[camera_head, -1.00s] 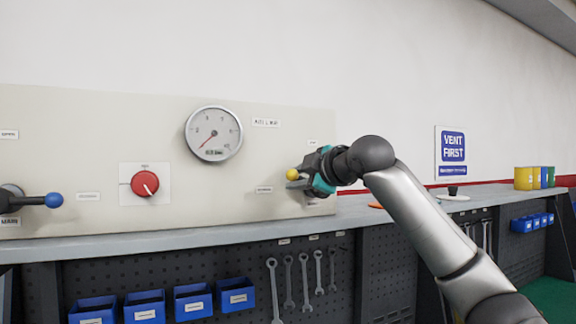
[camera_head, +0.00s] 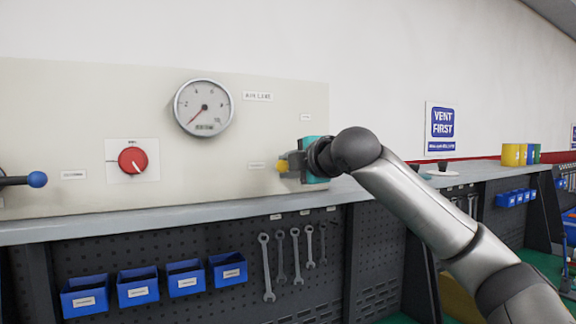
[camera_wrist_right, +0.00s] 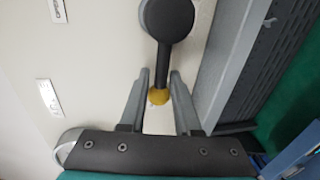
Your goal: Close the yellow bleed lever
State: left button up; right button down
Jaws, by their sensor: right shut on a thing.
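The yellow bleed lever shows its yellow knob (camera_head: 282,166) at the right end of the cream panel (camera_head: 80,130), pointing left in the head view. In the right wrist view its dark arm runs from a round black hub (camera_wrist_right: 168,18) to the yellow tip (camera_wrist_right: 158,96). My right gripper (camera_head: 290,162) is at the lever, with its fingers on either side of the lever near the knob, shut on it. The gripper also shows in the wrist view (camera_wrist_right: 157,85). The lever's hub is hidden behind the gripper in the head view. My left gripper is not in view.
A round gauge (camera_head: 204,107) and a red knob (camera_head: 132,160) are on the panel. A blue-tipped lever (camera_head: 36,179) is at the left edge. The grey bench top (camera_head: 180,215) runs below, with blue bins (camera_head: 185,279) and wrenches (camera_head: 267,268) under it.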

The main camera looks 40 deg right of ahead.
jog(key=shift+a+f, duration=0.15)
jog(key=c, duration=1.1)
grip_release()
jog(key=shift+o, duration=1.3)
jog(key=shift+a, duration=0.1)
jog(key=shift+s, duration=0.3)
jog(key=b+v, duration=0.4)
jog(key=v, duration=1)
jog(key=shift+s+r, duration=0.2)
jog(key=shift+r, duration=0.05)
jog(key=shift+a, duration=0.1)
